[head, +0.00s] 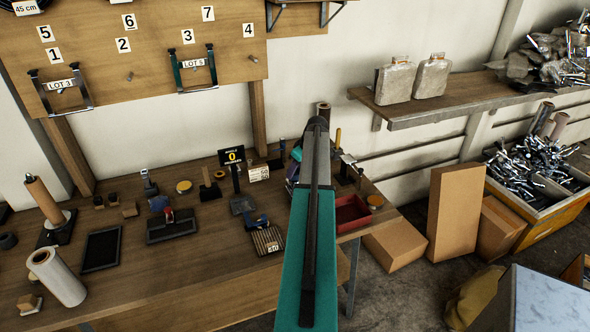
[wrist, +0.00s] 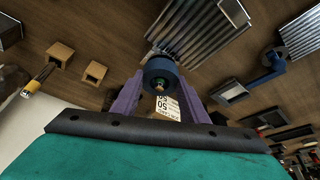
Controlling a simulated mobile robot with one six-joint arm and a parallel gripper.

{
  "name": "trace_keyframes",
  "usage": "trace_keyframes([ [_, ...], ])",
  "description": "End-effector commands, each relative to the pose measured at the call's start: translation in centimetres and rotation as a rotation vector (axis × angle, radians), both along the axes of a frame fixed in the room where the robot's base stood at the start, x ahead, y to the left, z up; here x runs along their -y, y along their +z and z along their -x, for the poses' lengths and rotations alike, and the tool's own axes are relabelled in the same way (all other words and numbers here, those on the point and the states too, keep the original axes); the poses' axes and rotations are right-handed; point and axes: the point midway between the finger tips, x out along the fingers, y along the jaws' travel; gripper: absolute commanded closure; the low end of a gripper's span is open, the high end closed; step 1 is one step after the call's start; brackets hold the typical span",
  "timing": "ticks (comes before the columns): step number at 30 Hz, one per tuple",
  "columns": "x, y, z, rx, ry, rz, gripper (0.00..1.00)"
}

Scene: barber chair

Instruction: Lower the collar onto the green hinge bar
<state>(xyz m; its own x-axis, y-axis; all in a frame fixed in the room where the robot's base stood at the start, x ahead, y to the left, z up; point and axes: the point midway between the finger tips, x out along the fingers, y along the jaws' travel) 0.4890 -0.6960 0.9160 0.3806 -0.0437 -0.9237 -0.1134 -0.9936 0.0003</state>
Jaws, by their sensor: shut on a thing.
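My gripper (wrist: 159,80) shows in the wrist view with its two purple fingers shut on a dark round collar (wrist: 160,67), which sits between the fingertips. A small brown and greenish spot shows in the middle of the collar; I cannot tell whether it is the end of a bar inside it. In the head view my own arm hides the collar and most of the gripper. A green upright bar (head: 177,71) hangs on the wall board beside the LOT 5 tag; I cannot tell whether it is the hinge bar. No other green hinge bar can be made out.
The wooden bench (head: 190,275) holds a ribbed plate (head: 268,241), a black display reading 0 (head: 233,156), a red tray (head: 352,213) and several small tools. In the wrist view a ribbed metal piece (wrist: 203,30) lies close beyond the collar. Cardboard boxes (head: 455,212) stand at right.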

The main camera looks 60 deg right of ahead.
Motion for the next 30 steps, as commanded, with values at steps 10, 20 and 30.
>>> trace_keyframes([
  [10, 0.0, -0.97, -0.02, 0.0, 0.001, 0.0, 0.82],
  [20, -0.02, -0.98, -0.04, 0.0, 0.001, 0.0, 0.82],
  [30, -0.02, -0.97, -0.06, 0.0, 0.001, 0.0, 0.38],
])
